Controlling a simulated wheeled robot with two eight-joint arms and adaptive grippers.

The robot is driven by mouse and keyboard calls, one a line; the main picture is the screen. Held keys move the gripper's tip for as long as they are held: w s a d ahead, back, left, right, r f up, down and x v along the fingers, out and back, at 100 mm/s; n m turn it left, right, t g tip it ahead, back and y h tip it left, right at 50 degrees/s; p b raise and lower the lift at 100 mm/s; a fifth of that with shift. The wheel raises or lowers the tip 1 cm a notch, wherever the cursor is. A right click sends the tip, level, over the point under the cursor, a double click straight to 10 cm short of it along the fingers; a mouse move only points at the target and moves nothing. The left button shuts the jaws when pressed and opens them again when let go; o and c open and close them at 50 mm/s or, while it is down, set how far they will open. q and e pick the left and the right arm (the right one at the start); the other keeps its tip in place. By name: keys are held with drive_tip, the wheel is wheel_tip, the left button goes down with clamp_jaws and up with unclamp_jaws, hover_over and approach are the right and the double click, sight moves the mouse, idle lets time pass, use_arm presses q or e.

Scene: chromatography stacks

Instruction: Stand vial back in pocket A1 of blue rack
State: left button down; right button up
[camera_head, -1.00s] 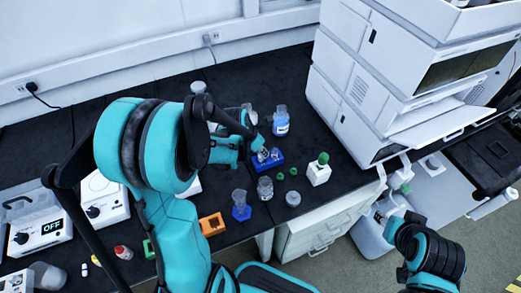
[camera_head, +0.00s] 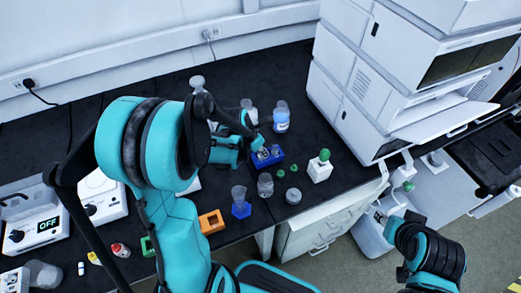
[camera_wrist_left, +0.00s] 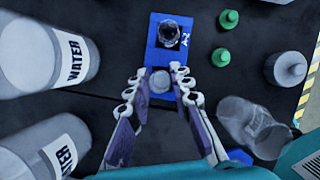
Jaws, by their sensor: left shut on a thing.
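The blue rack (camera_head: 276,160) stands on the black bench, and it also shows in the left wrist view (camera_wrist_left: 157,62). A clear vial (camera_wrist_left: 170,34) stands in its far pocket, beside a white mark that looks like A-2. My left gripper (camera_wrist_left: 160,88) is shut on another vial (camera_wrist_left: 159,80), seen from above at the rack's near end. The fingers hide its lower part, so I cannot tell how deep it sits in the pocket. In the head view the left gripper (camera_head: 254,143) is right at the rack. My right gripper (camera_head: 380,214) is far off at the right, too small to read.
Two WATER bottles (camera_wrist_left: 45,55) (camera_wrist_left: 45,148) stand left of the gripper in the wrist view. A blue-labelled bottle (camera_head: 281,120) stands behind the rack.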

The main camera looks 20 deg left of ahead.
use_arm(q)
drive_tip(key=shift+f, duration=0.3)
drive_tip(key=c, duration=0.9)
unclamp_jaws()
drive_tip(key=shift+r+p, duration=2.65)
drive_tip(key=shift+r, duration=0.95)
